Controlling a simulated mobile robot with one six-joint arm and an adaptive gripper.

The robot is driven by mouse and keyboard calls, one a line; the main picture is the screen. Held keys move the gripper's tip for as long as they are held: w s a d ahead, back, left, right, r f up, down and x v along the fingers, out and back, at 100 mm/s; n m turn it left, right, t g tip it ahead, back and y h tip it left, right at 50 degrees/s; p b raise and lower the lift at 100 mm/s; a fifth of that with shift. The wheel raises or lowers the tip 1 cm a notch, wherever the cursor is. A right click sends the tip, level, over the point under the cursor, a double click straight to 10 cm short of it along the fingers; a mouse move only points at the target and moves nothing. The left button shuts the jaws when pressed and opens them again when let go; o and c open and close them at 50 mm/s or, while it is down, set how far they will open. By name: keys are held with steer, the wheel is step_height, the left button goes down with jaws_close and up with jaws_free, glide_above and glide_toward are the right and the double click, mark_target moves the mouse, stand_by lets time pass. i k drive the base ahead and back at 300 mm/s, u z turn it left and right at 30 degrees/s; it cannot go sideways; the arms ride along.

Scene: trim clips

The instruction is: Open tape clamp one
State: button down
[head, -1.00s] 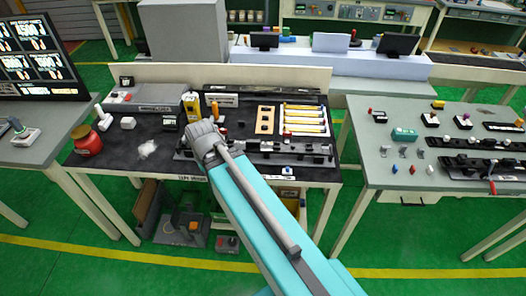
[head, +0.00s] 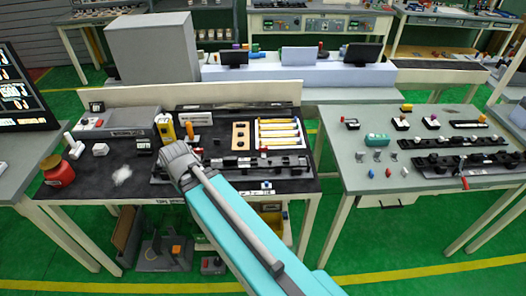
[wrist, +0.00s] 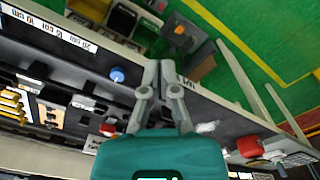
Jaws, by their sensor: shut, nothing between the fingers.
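A long dark fixture rail with several black clamp blocks (head: 262,164) lies along the front of the black-topped bench in the head view. I cannot tell which block is tape clamp one. In the wrist view, my gripper (wrist: 159,68) is shut and empty, with its fingertips together near the bench's front edge. A blue knob (wrist: 117,74) is just left of the fingers there, apart from them. In the head view my arm hides the gripper and the left part of the rail.
A second bench (head: 360,165) with more fixtures is to the right. Green floor lies between them.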

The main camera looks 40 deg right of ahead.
mark_target(263, 149)
steer(key=u, duration=0.1)
steer(key=k, duration=1.5)
steer(key=z, duration=0.7)
steer(key=i, duration=1)
